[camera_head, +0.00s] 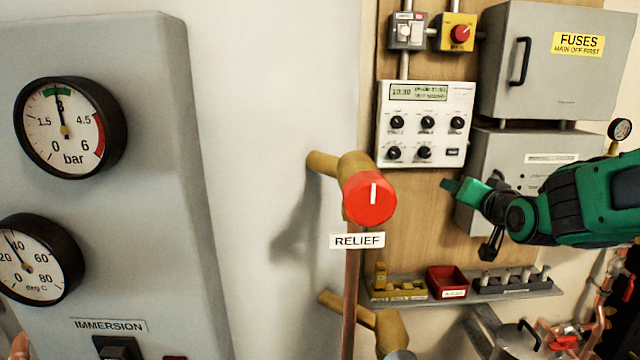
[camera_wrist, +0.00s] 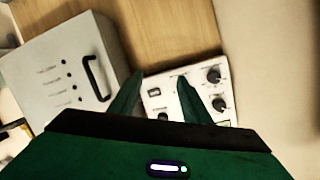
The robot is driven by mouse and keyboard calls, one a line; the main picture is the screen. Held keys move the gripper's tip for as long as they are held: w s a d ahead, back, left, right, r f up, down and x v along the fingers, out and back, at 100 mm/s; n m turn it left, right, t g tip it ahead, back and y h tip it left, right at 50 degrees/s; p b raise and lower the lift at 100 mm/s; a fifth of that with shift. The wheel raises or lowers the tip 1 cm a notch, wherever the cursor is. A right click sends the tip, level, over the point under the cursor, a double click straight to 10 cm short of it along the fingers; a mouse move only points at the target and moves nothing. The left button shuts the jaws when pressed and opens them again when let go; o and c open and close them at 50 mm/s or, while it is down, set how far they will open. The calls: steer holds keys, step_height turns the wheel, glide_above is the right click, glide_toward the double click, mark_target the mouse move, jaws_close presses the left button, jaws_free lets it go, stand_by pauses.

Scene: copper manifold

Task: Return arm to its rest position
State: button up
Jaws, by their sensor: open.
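My green arm reaches in from the right edge in the head view. My gripper (camera_head: 447,185) points left, in front of the wooden board below the white controller. In the wrist view my gripper (camera_wrist: 160,82) shows two green fingers spread apart, with nothing between them. Beyond the fingertips are the white controller (camera_wrist: 215,75) and bare wood. The controller (camera_head: 425,92) also shows in the head view, with several black knobs and a small display. The gripper appears apart from everything around it.
The red relief knob (camera_head: 370,198) on its brass valve stands left of my gripper. Grey boxes, the upper a fuse box (camera_head: 560,85), hang behind the arm. A shelf (camera_head: 520,287) with a red bin (camera_head: 447,281) lies below. A gauge panel (camera_head: 160,180) fills the left.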

steer(key=s+d+f+g+h, duration=0.1)
steer(key=s+d+f+g, duration=0.3)
steer(key=s+f, duration=0.3)
steer(key=s+d+f+g, duration=0.3)
steer(key=s+f+g, duration=0.15)
steer(key=s, duration=0.45)
steer(key=s+f+g+y, duration=0.1)
steer(key=s+f+g, duration=0.1)
steer(key=s, duration=0.8)
steer(key=s+a+f+g+y, duration=0.1)
steer(key=s+f+g, duration=0.2)
steer(key=s, duration=0.8)
steer(key=shift+m+g, duration=0.3)
steer(key=shift+g, duration=0.75)
steer(key=shift+w+f, duration=0.2)
steer(key=shift+w, duration=0.35)
